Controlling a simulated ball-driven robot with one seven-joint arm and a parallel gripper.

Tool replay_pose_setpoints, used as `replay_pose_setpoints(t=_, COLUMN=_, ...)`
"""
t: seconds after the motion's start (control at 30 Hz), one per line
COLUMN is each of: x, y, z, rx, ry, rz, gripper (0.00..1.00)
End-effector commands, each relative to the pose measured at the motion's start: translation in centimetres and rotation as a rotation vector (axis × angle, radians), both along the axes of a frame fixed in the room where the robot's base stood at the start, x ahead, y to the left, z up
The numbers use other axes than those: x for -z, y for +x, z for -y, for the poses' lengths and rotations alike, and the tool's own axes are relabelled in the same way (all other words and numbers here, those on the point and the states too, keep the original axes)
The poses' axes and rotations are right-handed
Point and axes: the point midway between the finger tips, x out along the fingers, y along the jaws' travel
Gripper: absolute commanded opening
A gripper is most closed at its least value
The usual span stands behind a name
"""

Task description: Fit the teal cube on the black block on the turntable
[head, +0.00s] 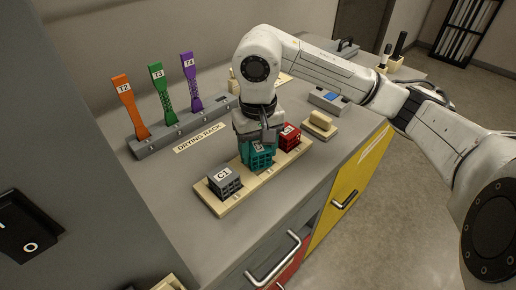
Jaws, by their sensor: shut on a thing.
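The teal cube (259,158), an open lattice, is at the middle of a long pale wooden board (245,183) on the grey counter. My gripper (263,139) points down over the teal cube and is shut on its upper part. The cube sits in or just over its place on the board; I cannot tell whether it touches. My gripper hides part of its top. I cannot make out the turntable or the black block in this view.
A grey cube marked C1 (224,181) and a red cube (289,137) flank the teal cube closely. Behind stands the drying rack (180,131) with orange, green and purple specimens. A cream block (320,124) and a grey device (329,101) are to the right.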

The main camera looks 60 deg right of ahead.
Motion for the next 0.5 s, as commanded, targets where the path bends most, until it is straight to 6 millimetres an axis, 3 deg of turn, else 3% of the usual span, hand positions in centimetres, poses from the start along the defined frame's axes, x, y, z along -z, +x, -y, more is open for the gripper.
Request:
replay_pose_setpoints(t=0.07, x=-0.04, y=0.0, z=-0.01, rx=0.0, ry=0.0, rz=0.0, gripper=0.27)
replay_pose_setpoints(t=0.1, x=-0.03, y=0.0, z=-0.01, rx=0.0, ry=0.0, rz=0.0, gripper=0.61)
replay_pose_setpoints(t=0.33, x=-0.03, y=0.0, z=0.0, rx=0.0, ry=0.0, rz=0.0, gripper=0.83)
replay_pose_setpoints(t=0.5, x=-0.03, y=0.0, z=0.0, rx=0.0, ry=0.0, rz=0.0, gripper=0.83)
